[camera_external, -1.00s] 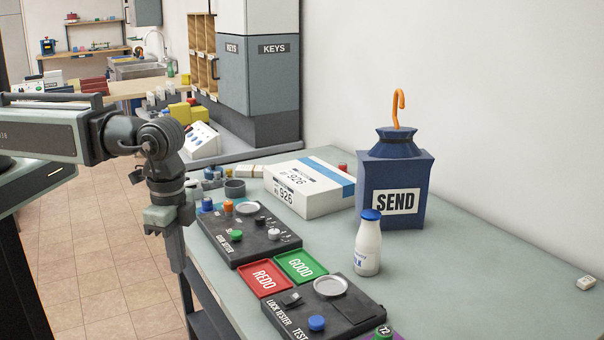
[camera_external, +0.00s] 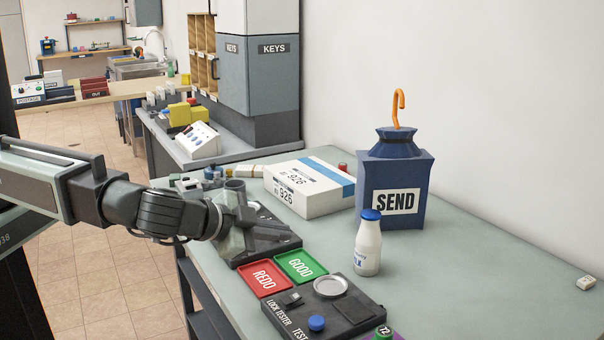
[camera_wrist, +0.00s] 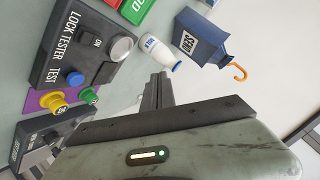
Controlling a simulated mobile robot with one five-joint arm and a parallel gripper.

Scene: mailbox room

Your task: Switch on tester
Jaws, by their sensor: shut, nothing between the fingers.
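The black lock tester (camera_external: 345,318) lies at the table's front edge in the external view, with a small black switch (camera_external: 291,299), a blue button (camera_external: 317,323) and a pale round dish. In the wrist view the lock tester (camera_wrist: 52,45) is at upper left, with an ON label and its blue button (camera_wrist: 73,77). A second black tester (camera_external: 262,257) lies farther left, partly hidden behind my gripper (camera_external: 272,233). My gripper is shut and empty, stretched across above that second tester. Its closed fingers (camera_wrist: 157,90) show in the wrist view, apart from the lock tester.
The red REDO tray (camera_external: 264,277) and green GOOD tray (camera_external: 301,266) lie between the two testers. A milk bottle (camera_external: 368,245) and a blue SEND box (camera_external: 395,190) stand to the right. A white parcel (camera_external: 310,188) lies behind. The table's right side is mostly clear.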

